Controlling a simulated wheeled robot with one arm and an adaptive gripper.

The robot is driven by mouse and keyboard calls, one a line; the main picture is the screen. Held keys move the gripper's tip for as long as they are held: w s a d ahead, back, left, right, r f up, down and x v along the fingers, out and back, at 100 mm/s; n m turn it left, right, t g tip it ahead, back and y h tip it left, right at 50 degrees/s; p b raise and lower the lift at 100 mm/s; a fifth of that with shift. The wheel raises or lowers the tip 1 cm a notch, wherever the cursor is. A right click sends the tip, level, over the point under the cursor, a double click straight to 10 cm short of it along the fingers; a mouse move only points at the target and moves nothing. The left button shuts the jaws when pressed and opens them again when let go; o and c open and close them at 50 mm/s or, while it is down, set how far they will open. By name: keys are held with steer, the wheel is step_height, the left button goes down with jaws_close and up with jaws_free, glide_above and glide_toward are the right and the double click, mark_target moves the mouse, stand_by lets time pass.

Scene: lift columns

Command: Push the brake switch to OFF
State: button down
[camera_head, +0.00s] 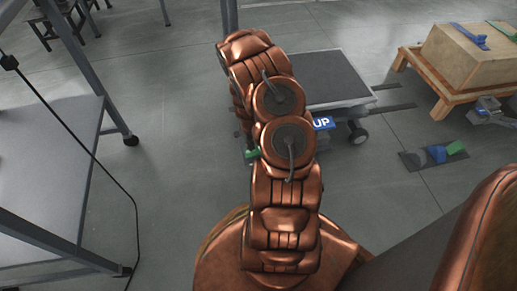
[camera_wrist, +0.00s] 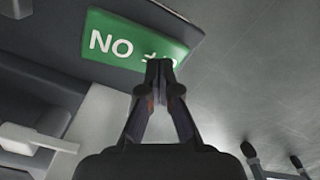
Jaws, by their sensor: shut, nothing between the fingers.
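In the wrist view my gripper (camera_wrist: 159,66) is shut and empty. Its fingertips overlap the lower right part of a green plate (camera_wrist: 135,42) with white lettering. "NO" is readable; the characters after it are partly hidden by the fingertips. I cannot tell whether this plate is the brake switch, or whether the fingertips touch it. In the head view a small green part (camera_head: 251,154) shows at the left edge of my arm, and a blue "UP" label (camera_head: 323,123) at its right. My arm hides my gripper and much of the cart there.
A wheeled cart with a dark platform (camera_head: 333,92) stands behind my arm. A wooden crate (camera_head: 470,55) on a pallet (camera_head: 427,84) is at the right, with a dark floor plate (camera_head: 432,159) near it. A grey table (camera_head: 50,150) stands at the left. Grey floor between is clear.

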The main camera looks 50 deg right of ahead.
step_height(320, 180, up, 6)
steer(key=p, duration=0.2)
steer(key=shift+r+p, duration=0.15)
steer(key=shift+p, duration=0.15)
stand_by(0.8)
steer(key=s+a+r+p, duration=0.1)
steer(key=a+r+p, duration=0.5)
steer(key=r, duration=0.9)
steer(key=a+r+p, duration=0.6)
steer(key=r+p, duration=0.1)
steer(key=r, duration=0.8)
steer(key=s+a+r+p, duration=0.1)
steer(key=a+r+p, duration=0.5)
steer(key=r, duration=0.9)
steer(key=s+a+r+p, duration=0.5)
steer(key=s+r+p, duration=0.1)
steer(key=r, duration=0.4)
steer(key=s+a+r+n+g+p, duration=0.1)
steer(key=s+a+r+p, duration=0.4)
steer(key=s+r, duration=0.3)
steer(key=s+a+r+p, duration=0.4)
steer(key=s+r+p, duration=0.3)
steer(key=r, duration=0.5)
steer(key=shift+s+a+r+g+p, duration=0.35)
steer(key=shift+a+r+g, duration=0.05)
